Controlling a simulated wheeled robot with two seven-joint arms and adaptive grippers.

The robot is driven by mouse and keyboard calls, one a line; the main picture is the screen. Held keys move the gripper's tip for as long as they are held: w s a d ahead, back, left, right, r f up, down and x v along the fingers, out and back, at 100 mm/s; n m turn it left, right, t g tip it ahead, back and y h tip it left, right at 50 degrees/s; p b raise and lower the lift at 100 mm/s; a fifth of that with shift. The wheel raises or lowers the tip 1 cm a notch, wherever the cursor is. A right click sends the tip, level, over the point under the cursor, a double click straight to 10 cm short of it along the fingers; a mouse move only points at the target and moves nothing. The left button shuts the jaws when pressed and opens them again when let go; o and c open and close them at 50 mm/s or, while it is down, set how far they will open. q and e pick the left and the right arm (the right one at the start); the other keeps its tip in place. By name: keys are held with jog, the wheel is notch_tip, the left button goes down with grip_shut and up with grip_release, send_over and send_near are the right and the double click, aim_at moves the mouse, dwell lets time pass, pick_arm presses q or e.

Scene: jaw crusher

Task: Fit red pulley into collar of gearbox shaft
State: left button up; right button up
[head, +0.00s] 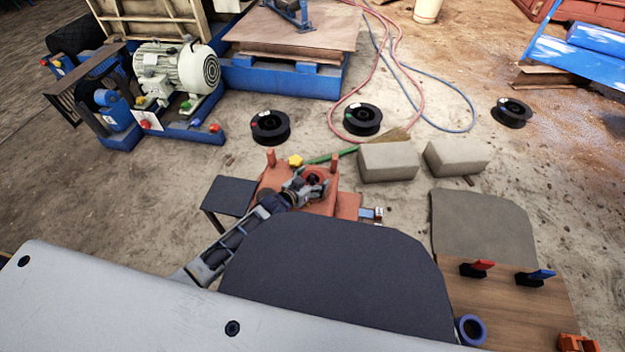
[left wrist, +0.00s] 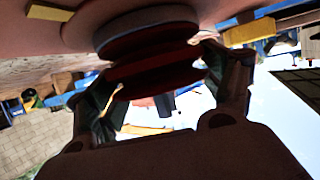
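The orange-red gearbox (head: 347,205) stands beyond the dark panel in the middle of the head view, with two upright posts. My left gripper (head: 308,187) is over its top, at a round red part with a dark centre. In the left wrist view, the fingers of my left gripper (left wrist: 158,68) are on either side of the dark red pulley (left wrist: 155,78) and appear to grip its rim. A grey-rimmed round collar (left wrist: 147,35) is close against the pulley. I cannot tell whether the pulley is seated in it. My right gripper is not in view.
Two concrete blocks (head: 389,162) lie right of the gearbox. Black spools (head: 270,127) and hoses lie behind it. A motor (head: 178,68) stands back left.

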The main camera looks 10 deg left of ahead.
pick_arm(q)
jog(key=shift+o, duration=1)
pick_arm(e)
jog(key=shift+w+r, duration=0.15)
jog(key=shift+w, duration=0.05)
pick_arm(q)
jog(key=shift+r, duration=0.15)
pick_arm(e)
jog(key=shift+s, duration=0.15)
pick_arm(q)
jog(key=shift+s, duration=0.15)
jog(key=shift+p+v, duration=0.8)
jog(key=shift+v, duration=0.65)
jog(key=shift+p+v, duration=1.25)
jog(key=shift+v, duration=1.5)
jog(key=shift+p+v, duration=0.4)
jog(key=shift+v, duration=0.65)
jog(key=shift+s+a+r, duration=0.25)
jog(key=shift+s+a, duration=0.05)
jog(key=shift+s, duration=0.15)
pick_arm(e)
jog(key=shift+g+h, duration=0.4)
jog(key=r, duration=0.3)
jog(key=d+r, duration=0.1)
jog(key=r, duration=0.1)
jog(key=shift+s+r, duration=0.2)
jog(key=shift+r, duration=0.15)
